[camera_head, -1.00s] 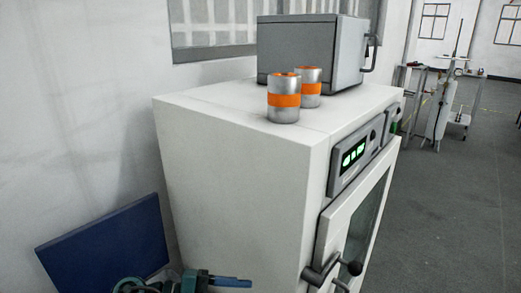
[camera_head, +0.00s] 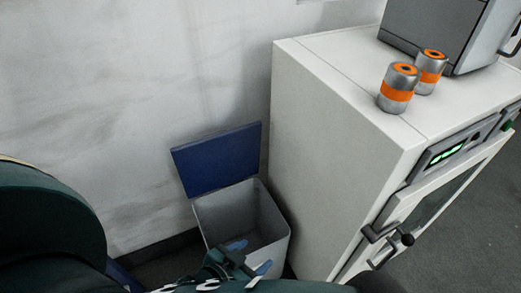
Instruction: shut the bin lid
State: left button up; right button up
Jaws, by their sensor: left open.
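The bin (camera_head: 272,215) is a light grey, open-topped box on the floor between the wall and the white cabinet. Its blue lid (camera_head: 215,158) stands raised at the back, tilted up toward the wall, so the bin is open. My left gripper (camera_head: 249,257) is low in the picture, in front of the bin's opening in this view, with its blue fingertips spread apart and nothing seen between them. I cannot tell whether it touches the bin. My arm hides the bin's lower front. My right gripper is not in view.
The white cabinet (camera_head: 335,130) stands close to the right of the bin. Two silver cans with orange bands, a front can (camera_head: 398,88) and a rear can (camera_head: 430,70), stand on it beside a grey box (camera_head: 430,30). The wall (camera_head: 130,90) is close behind.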

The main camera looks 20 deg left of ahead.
aim_at(216, 161)
jog(key=k+l+u, duration=0.15)
jog(key=u, duration=0.25)
jog(key=k+l+u, duration=0.45)
jog(key=u, duration=0.3)
